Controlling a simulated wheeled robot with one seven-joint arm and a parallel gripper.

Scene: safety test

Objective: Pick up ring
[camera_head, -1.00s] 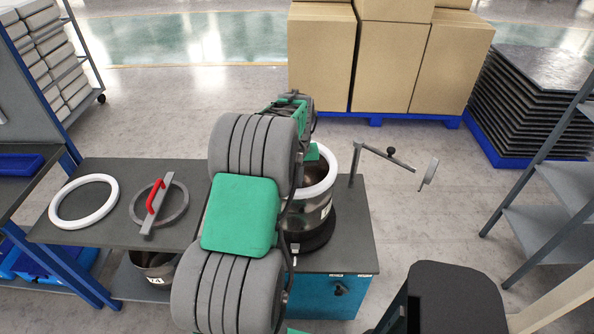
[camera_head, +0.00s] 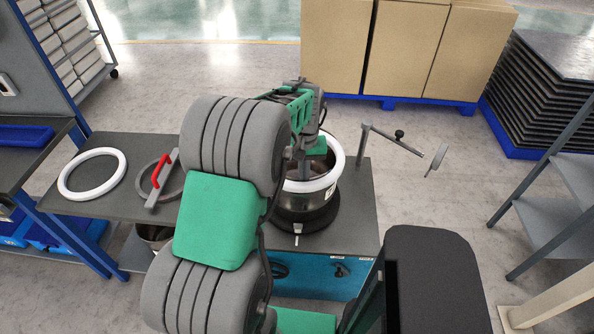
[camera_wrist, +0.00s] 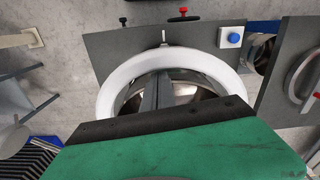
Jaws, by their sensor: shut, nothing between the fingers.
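A white ring (camera_head: 336,172) sits on the rim of a dark metal vessel on the table; it also shows in the wrist view (camera_wrist: 116,82), partly hidden by my gripper. A second white ring (camera_head: 66,187) lies flat on the left part of the table. My gripper (camera_wrist: 158,92) is shut and empty, its fingers over the vessel's opening, inside the ring's outline in the wrist view. I cannot tell how deep they reach. In the head view my arm hides part of the vessel.
A grey disc tool with a red handle (camera_head: 157,171) lies beside the loose ring. A crank arm (camera_head: 395,140) stands at the table's right. A black chair-like block (camera_head: 430,262) is in front right.

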